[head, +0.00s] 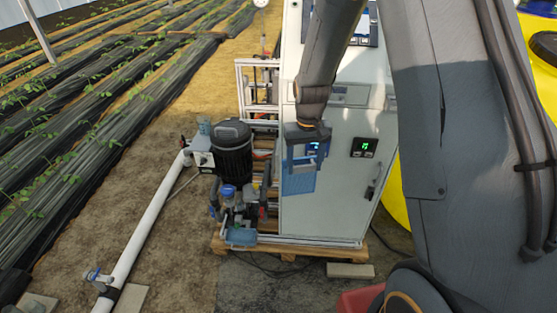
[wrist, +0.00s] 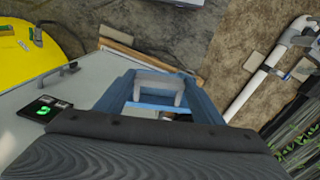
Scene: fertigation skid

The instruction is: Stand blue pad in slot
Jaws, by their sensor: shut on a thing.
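A blue flat piece, which looks like the blue pad (head: 299,183), shows just below the fingers against the cabinet front. In the wrist view, my gripper (wrist: 160,95) has a blue strip of the pad (wrist: 158,108) across between its two fingers, beside a pale grey loop. The jaws are shut on the pad. I cannot make out the slot; my gripper and arm cover part of the cabinet front.
A small display with a green digit (head: 364,147) and a dark door handle (head: 370,190) are on the cabinet. A black pump (head: 233,150) and white pipe (head: 145,230) stand left. A yellow tank (head: 398,190) is behind right. The cabinet stands on a wooden pallet (head: 285,252).

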